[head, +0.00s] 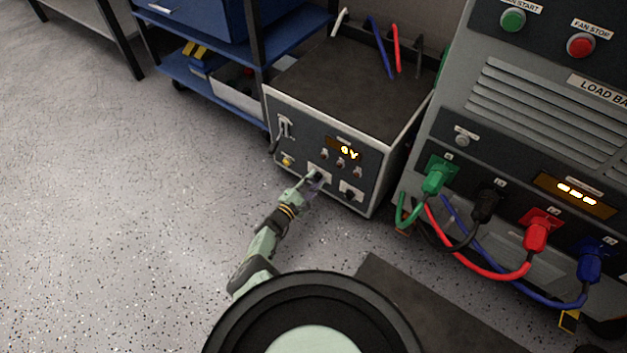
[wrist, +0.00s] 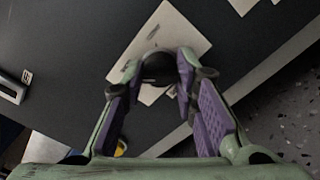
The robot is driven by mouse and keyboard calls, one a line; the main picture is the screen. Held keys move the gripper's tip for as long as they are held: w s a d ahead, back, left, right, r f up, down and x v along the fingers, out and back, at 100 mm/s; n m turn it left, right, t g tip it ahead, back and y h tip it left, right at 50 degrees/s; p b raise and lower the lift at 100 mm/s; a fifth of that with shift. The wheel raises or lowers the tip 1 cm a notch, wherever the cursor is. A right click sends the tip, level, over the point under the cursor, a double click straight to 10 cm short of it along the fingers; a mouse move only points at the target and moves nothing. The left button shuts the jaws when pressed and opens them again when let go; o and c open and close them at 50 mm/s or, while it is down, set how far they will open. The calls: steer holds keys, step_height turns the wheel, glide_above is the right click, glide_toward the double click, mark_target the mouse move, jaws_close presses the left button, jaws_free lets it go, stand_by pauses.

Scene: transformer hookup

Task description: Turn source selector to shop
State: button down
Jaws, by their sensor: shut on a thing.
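The source selector is a dark knob (wrist: 158,70) on a pale plate (wrist: 172,32) on the front panel of a grey box (head: 345,135). In the wrist view my gripper (wrist: 160,80) has its purple-padded fingers on either side of the knob, shut on it. In the head view my gripper (head: 312,182) reaches the lower middle of the panel and covers most of the knob. The plate's lettering and the knob's pointer cannot be read. The box's amber display (head: 349,153) is lit.
A second dark knob (head: 350,191) sits right of my gripper, and a yellow button (head: 287,161) to its left. A load bank (head: 530,140) with green, black, red and blue plugged cables stands at right. A blue cart (head: 215,60) stands behind left. Floor at left is clear.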

stand_by(0.4)
steer(key=c, duration=1.3)
jaws_free()
